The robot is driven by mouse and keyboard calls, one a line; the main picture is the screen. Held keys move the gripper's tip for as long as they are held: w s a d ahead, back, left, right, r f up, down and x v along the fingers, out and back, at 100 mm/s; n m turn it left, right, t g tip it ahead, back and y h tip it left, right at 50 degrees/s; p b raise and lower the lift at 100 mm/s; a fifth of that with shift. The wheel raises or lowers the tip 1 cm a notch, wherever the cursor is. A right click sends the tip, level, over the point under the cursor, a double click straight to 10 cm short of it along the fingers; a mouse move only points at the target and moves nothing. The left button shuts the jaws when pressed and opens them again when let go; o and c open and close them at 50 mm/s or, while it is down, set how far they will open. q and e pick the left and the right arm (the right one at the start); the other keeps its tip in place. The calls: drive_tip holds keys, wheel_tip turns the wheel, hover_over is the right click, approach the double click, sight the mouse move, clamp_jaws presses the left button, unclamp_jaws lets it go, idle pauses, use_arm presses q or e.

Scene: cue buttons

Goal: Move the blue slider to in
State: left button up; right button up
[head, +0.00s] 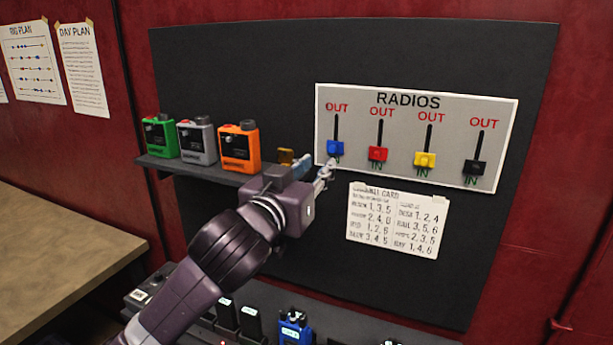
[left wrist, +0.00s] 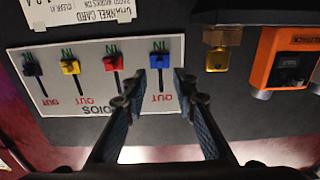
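The blue slider (head: 335,148) is the leftmost of the sliders on the white RADIOS panel (head: 350,104). It sits at the low end of its slot, by the green IN mark and far from the red OUT mark. My left gripper (head: 314,170) is just below and left of it in the head view. In the upside-down left wrist view, my left gripper (left wrist: 158,82) is open, its two fingers apart on either side of the blue slot. The blue slider (left wrist: 160,60) shows just beyond the fingertips, with nothing held. My right gripper is out of view.
Red (head: 378,154), yellow (head: 425,159) and black (head: 475,167) sliders are also low by IN. A shelf (head: 190,168) with green, grey and orange radios is to the left. A paper card (head: 397,219) hangs below the panel. Radios stand on a lower ledge.

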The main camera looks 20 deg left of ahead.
use_arm(q)
drive_tip(key=shift+s, duration=2.2)
drive_tip(key=shift+f, duration=0.15)
